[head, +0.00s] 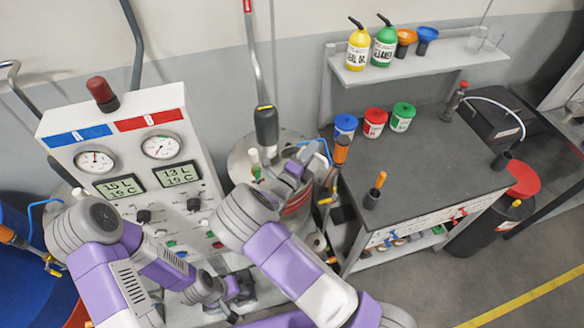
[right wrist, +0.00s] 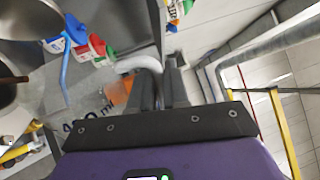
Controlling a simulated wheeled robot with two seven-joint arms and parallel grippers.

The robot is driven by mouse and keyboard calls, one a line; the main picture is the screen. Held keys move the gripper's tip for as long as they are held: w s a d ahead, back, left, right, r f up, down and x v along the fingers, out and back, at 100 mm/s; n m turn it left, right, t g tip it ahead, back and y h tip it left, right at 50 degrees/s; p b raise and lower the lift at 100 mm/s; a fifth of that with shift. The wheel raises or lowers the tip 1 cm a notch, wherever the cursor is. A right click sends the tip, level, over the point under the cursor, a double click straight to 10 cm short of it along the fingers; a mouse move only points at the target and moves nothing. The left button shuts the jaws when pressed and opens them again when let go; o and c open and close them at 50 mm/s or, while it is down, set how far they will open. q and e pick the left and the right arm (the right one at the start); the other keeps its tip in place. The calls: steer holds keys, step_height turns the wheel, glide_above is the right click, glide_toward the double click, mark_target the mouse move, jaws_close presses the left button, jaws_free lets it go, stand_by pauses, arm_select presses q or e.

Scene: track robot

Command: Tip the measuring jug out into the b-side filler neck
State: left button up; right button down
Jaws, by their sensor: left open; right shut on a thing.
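The measuring jug (right wrist: 88,122) is clear, with dark "ml" markings and an orange patch showing at it in the right wrist view. My right gripper (right wrist: 160,88) is shut on its pale curved handle (right wrist: 139,63). In the head view, my right gripper (head: 308,158) is over the gap between the control panel and the grey bench, and the jug is hard to make out there. My left gripper (head: 230,312) is open and empty, low in front of the panel. I cannot pick out the b-side filler neck with certainty.
The control panel (head: 130,125) has a blue label at left and a red one at right. A metal drum (head: 240,160) stands beside it. Blue, red and green tubs (head: 374,122) stand on the bench (head: 450,165). A shelf (head: 430,58) holds bottles and funnels.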

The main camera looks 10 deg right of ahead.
mark_target(321, 158)
steer(key=shift+w+a+r+n+p, duration=0.25)
steer(key=shift+w+a+n+p, duration=0.1)
steer(key=shift+n+p, duration=0.2)
stand_by(0.7)
steer(key=shift+w+a+r+n+p, duration=0.3)
steer(key=shift+r+n+p, duration=0.2)
steer(key=shift+p, duration=0.25)
